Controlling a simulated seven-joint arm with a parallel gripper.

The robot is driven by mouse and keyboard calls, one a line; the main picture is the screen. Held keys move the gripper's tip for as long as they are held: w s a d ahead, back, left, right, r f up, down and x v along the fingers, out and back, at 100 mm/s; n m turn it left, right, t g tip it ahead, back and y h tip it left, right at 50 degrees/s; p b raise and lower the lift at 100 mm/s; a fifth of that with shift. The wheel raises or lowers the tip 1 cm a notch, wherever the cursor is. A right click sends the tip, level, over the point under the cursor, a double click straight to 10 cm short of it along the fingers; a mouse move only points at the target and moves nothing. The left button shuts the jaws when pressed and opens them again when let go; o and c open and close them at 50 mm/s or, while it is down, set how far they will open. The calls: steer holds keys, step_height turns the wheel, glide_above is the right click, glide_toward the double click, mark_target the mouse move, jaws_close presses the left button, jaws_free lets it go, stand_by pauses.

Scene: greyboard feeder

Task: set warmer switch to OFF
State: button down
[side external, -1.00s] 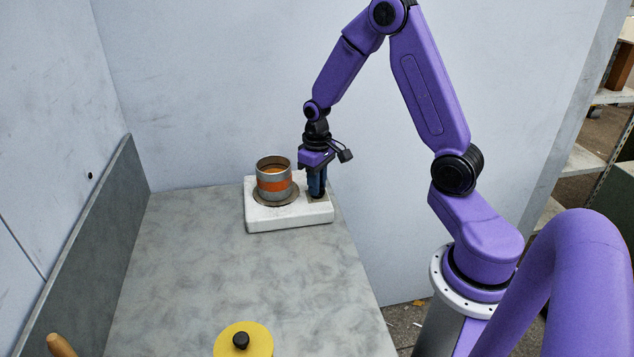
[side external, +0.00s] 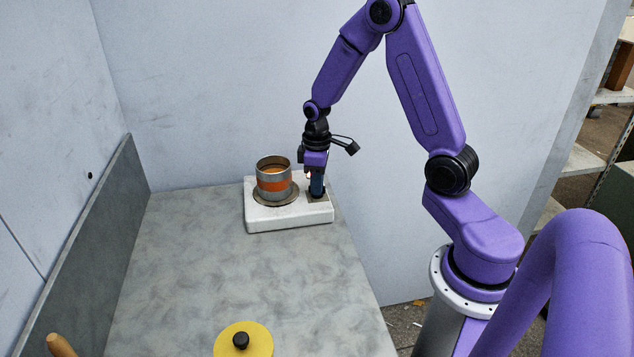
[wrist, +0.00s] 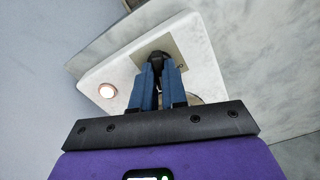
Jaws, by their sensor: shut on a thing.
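The warmer (side external: 262,219) is a white block at the back of the table; it also shows in the wrist view (wrist: 198,62). Its switch is a black knob (wrist: 157,56) on a square metal plate (wrist: 176,46). My gripper (side external: 317,191) points down over the warmer's right part. In the wrist view my gripper (wrist: 159,67) has its blue fingers shut on the knob, which they partly hide. A small round light (wrist: 107,91) on the warmer glows. I cannot read any switch marking.
A metal pot (side external: 273,181) with an orange band stands on the warmer's round plate, close left of my gripper. A yellow lid (side external: 243,340) with a black knob lies at the table's front. The middle of the table is clear.

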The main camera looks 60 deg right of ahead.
steer(key=n, duration=0.6)
steer(key=shift+n, duration=0.3)
steer(key=n, duration=0.6)
steer(key=shift+n, duration=0.3)
steer(key=c, duration=1.2)
jaws_free()
steer(key=shift+o, duration=0.2)
steer(key=shift+r, duration=0.1)
step_height(320, 180, up, 17)
steer(key=shift+r, duration=0.15)
